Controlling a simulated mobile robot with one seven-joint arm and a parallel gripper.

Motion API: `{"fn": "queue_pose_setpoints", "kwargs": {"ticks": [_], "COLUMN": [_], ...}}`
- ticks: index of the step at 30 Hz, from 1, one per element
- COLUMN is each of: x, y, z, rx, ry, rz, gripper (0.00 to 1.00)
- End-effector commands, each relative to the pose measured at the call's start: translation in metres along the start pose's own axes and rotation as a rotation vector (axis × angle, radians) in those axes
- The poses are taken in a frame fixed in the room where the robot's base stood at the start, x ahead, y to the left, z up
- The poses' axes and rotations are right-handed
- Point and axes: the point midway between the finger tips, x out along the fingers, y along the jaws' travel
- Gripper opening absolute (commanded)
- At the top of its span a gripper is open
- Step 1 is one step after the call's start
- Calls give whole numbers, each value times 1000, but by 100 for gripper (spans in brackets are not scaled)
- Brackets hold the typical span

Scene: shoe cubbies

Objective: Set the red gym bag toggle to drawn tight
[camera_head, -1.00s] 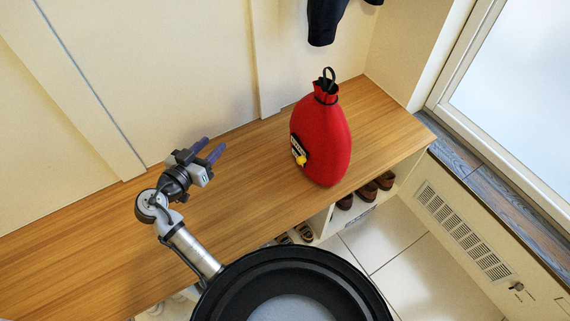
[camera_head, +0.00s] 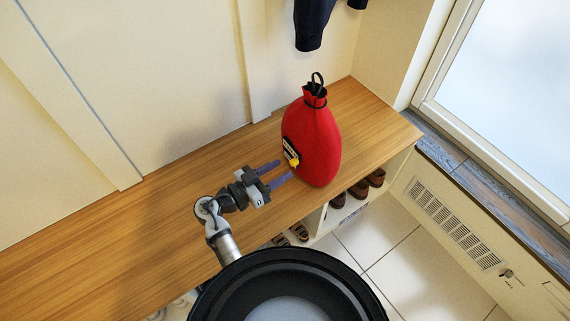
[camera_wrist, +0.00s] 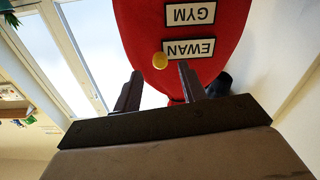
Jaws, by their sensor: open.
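The red gym bag (camera_head: 318,140) stands upright on the wooden bench, with a gathered neck and a black loop on top. A dark panel with pale labels (camera_head: 291,147) is on its left side. A small yellow knob (camera_head: 294,161), which looks like the toggle, sits at the panel's lower end. In the wrist view the bag (camera_wrist: 235,15) appears upside down, with labels reading GYM and EWAN. The yellow knob (camera_wrist: 160,61) shows there between the fingertips in the picture. My gripper (camera_head: 284,170) is open and empty, its fingers pointing at the knob. I cannot tell whether they touch the bag.
The wooden bench (camera_head: 150,215) is clear left of the bag. Shoes (camera_head: 358,189) sit in the cubbies under its front edge. A dark garment (camera_head: 312,24) hangs above the bag. A window (camera_head: 500,80) and a vented panel (camera_head: 450,222) are to the right.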

Motion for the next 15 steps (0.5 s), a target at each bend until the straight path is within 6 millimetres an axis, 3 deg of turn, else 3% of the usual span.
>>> {"fn": "queue_pose_setpoints", "kwargs": {"ticks": [6,15], "x": [24,28], "y": [0,0], "z": [0,0], "rx": [-1,-1], "ry": [1,0], "rz": [0,-1], "gripper": [41,41]}}
